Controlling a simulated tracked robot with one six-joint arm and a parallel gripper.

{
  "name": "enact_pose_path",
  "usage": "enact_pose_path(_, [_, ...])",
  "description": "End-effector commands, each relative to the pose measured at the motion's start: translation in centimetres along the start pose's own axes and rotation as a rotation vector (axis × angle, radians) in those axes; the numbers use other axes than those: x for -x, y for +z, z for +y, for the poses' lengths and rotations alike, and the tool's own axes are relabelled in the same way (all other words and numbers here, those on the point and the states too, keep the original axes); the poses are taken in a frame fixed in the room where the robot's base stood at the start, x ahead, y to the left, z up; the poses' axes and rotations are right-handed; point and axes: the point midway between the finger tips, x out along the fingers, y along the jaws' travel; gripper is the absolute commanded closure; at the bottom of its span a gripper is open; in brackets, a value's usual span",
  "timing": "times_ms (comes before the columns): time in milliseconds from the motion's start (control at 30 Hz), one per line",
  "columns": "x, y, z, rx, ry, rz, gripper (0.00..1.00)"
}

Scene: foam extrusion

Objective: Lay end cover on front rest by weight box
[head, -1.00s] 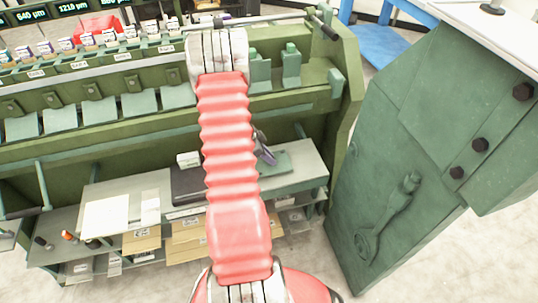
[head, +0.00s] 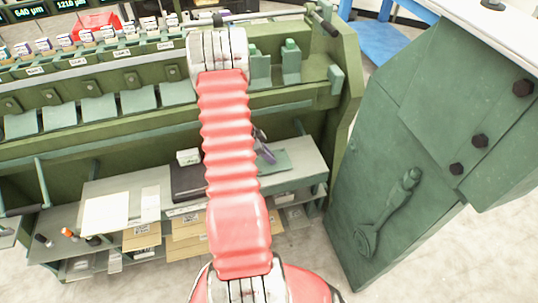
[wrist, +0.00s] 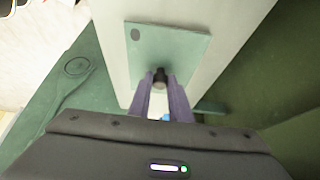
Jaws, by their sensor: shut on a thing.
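The end cover is a flat pale-green plate with a dark knob (wrist: 160,78) and a dark round spot near one corner. It fills the upper middle of the wrist view (wrist: 172,50) and shows right of my arm in the head view (head: 281,162). My gripper (wrist: 160,84) has purple fingers shut on the knob; in the head view my red arm partly hides it. The plate is over the light grey front rest (head: 305,158), which is the pale strip in the wrist view (wrist: 225,22). I cannot tell whether they touch. I cannot identify the weight box with certainty.
A dark box (head: 186,184) and a small white box (head: 188,157) stand left of my arm on the rest. White sheets (head: 105,213) lie further left. A large green machine panel (head: 400,170) stands at right. Cartons (head: 190,245) fill the lower shelf.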

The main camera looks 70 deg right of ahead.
Motion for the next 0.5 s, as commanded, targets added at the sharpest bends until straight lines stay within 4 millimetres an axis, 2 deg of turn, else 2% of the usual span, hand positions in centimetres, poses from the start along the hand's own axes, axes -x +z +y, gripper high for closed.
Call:
enact_pose_path(467, [-0.82,0.58,-0.03,0.0,-0.002,0.0,1.0])
enact_pose_path(500, [-0.82,0.58,-0.05,0.0,-0.002,0.0,0.81])
